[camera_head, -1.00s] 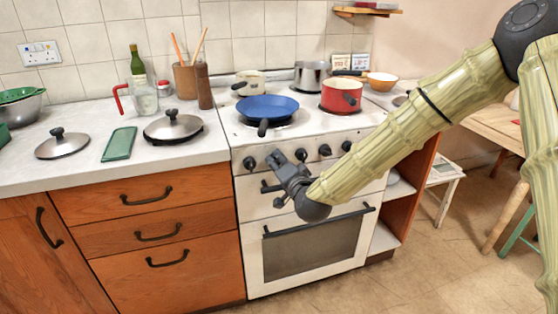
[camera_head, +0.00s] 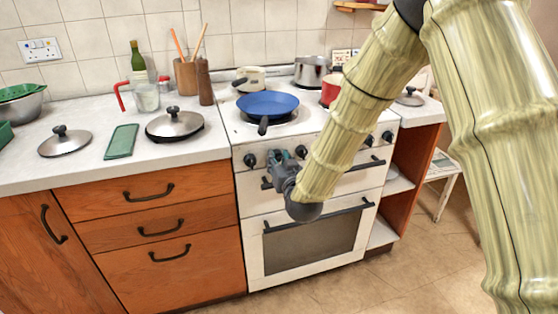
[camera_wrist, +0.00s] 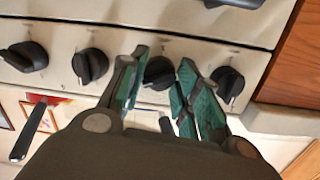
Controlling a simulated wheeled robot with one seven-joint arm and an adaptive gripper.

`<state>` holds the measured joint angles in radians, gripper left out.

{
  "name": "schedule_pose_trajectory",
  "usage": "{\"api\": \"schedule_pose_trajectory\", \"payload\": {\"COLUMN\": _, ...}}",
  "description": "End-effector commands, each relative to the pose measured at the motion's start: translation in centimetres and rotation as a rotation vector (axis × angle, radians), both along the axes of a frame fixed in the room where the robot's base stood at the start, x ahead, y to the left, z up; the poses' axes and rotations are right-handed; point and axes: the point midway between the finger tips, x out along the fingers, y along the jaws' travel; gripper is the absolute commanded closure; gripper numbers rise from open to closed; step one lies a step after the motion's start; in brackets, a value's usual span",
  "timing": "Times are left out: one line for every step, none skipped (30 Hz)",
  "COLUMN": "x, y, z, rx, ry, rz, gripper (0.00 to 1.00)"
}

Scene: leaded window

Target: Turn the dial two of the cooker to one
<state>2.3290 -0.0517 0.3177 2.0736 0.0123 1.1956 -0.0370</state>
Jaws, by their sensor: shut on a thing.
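The white cooker (camera_head: 262,210) stands in the middle of the head view, with a row of black dials on its front panel. My gripper (camera_head: 281,157) is at the second dial from the left. In the wrist view, which looks upside down, the teal fingertips of my gripper (camera_wrist: 162,76) stand on either side of this dial two (camera_wrist: 159,72) and are shut on it. Its pointer is partly hidden between the fingers. The leftmost dial (camera_head: 249,160) shows free of the gripper, as does the third dial (camera_head: 301,151).
A blue pan (camera_head: 268,104) sits on the hob, its handle pointing forward above the dials. A red pot (camera_head: 329,92) is partly hidden by my arm. The oven handle (camera_head: 320,215) sticks out below my gripper. The floor (camera_head: 340,290) in front is clear.

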Motion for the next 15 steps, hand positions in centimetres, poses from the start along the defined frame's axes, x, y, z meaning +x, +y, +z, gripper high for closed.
{"api": "schedule_pose_trajectory", "payload": {"x": 0.01, "y": 0.05, "z": 0.05, "rx": -0.02, "ry": -0.007, "rz": 0.0, "gripper": 0.92}}
{"api": "schedule_pose_trajectory", "payload": {"x": 0.02, "y": 0.04, "z": 0.04, "rx": -0.029, "ry": -0.011, "rz": 0.0, "gripper": 0.92}}
{"api": "schedule_pose_trajectory", "payload": {"x": 0.01, "y": 0.05, "z": 0.05, "rx": -0.042, "ry": -0.015, "rz": 0.0, "gripper": 0.92}}
{"api": "schedule_pose_trajectory", "payload": {"x": 0.01, "y": 0.05, "z": 0.04, "rx": -0.052, "ry": -0.017, "rz": 0.0, "gripper": 0.92}}
{"api": "schedule_pose_trajectory", "payload": {"x": 0.01, "y": 0.05, "z": 0.03, "rx": -0.059, "ry": -0.02, "rz": 0.001, "gripper": 0.92}}
{"api": "schedule_pose_trajectory", "payload": {"x": 0.01, "y": 0.05, "z": 0.01, "rx": -0.069, "ry": -0.023, "rz": 0.001, "gripper": 0.92}}
{"api": "schedule_pose_trajectory", "payload": {"x": 0.01, "y": 0.03, "z": 0.0, "rx": -0.073, "ry": -0.025, "rz": 0.0, "gripper": 0.92}}
{"api": "schedule_pose_trajectory", "payload": {"x": 0.01, "y": 0.02, "z": 0.0, "rx": -0.077, "ry": -0.026, "rz": 0.001, "gripper": 0.92}}
{"api": "schedule_pose_trajectory", "payload": {"x": 0.02, "y": 0.02, "z": -0.01, "rx": -0.082, "ry": -0.027, "rz": 0.0, "gripper": 0.92}}
{"api": "schedule_pose_trajectory", "payload": {"x": 0.02, "y": 0.01, "z": -0.01, "rx": -0.085, "ry": -0.028, "rz": 0.0, "gripper": 0.92}}
{"api": "schedule_pose_trajectory", "payload": {"x": 0.02, "y": 0.0, "z": -0.01, "rx": -0.087, "ry": -0.029, "rz": -0.001, "gripper": 0.92}}
{"api": "schedule_pose_trajectory", "payload": {"x": 0.02, "y": 0.0, "z": -0.02, "rx": -0.09, "ry": -0.03, "rz": 0.0, "gripper": 0.92}}
{"api": "schedule_pose_trajectory", "payload": {"x": 0.02, "y": -0.01, "z": -0.02, "rx": -0.091, "ry": -0.03, "rz": 0.0, "gripper": 0.92}}
{"api": "schedule_pose_trajectory", "payload": {"x": 0.02, "y": -0.01, "z": -0.02, "rx": -0.092, "ry": -0.031, "rz": 0.0, "gripper": 0.92}}
{"api": "schedule_pose_trajectory", "payload": {"x": 0.02, "y": -0.01, "z": -0.02, "rx": -0.092, "ry": -0.031, "rz": 0.0, "gripper": 0.92}}
